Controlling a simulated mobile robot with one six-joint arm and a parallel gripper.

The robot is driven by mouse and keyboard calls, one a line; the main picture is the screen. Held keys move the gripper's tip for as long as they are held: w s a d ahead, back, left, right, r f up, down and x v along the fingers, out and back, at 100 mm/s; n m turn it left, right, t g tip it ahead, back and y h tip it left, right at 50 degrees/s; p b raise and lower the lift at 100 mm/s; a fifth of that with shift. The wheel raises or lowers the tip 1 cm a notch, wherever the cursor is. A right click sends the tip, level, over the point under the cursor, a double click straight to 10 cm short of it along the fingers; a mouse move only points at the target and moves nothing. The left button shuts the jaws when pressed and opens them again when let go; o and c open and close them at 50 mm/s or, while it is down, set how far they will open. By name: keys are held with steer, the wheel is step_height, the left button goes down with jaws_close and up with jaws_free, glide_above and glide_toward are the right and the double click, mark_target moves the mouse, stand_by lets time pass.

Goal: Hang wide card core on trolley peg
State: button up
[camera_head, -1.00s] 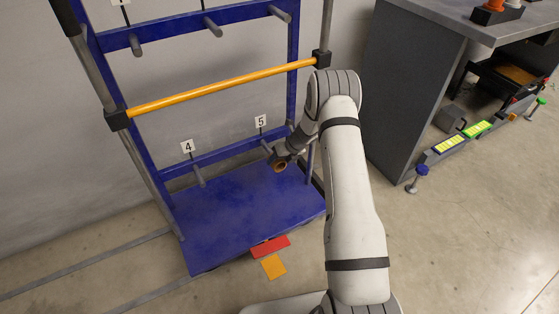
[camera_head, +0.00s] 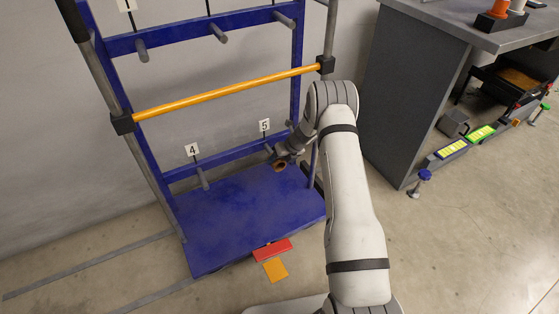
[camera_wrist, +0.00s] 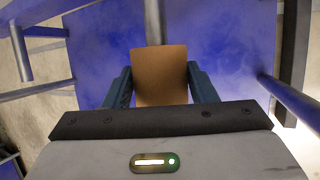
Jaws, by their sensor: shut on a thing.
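The wide card core (camera_wrist: 160,75) is a plain brown card tube seen between the two fingers of my gripper (camera_wrist: 161,86) in the wrist view. My gripper is shut on it. In the head view the core (camera_head: 280,166) shows as a small brown ring at the end of my arm, close to the peg under label 5 (camera_head: 264,125). I cannot tell whether it touches that peg. The blue trolley (camera_head: 240,215) has grey pegs in an upper row and a lower row. The peg under label 4 (camera_head: 203,179) is bare.
An orange bar (camera_head: 225,92) crosses the trolley front above the lower pegs. A grey workbench (camera_head: 412,95) stands to the right. A red block (camera_head: 272,249) and an orange patch (camera_head: 275,270) are at the trolley's front edge. Floor is open at the lower right.

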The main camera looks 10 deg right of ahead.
steer(key=shift+w+a, duration=0.2)
steer(key=shift+w, duration=0.5)
steer(key=shift+w+a, duration=0.25)
steer(key=shift+w, duration=0.5)
steer(key=shift+w+a, duration=0.2)
steer(key=shift+w, duration=0.5)
steer(key=o, duration=1.1)
steer(key=shift+c, duration=0.2)
steer(key=p+v, duration=0.3)
steer(key=v, duration=0.4)
steer(key=shift+s+d+r, duration=0.2)
steer(key=shift+s+r, duration=0.05)
steer(key=shift+r, duration=0.05)
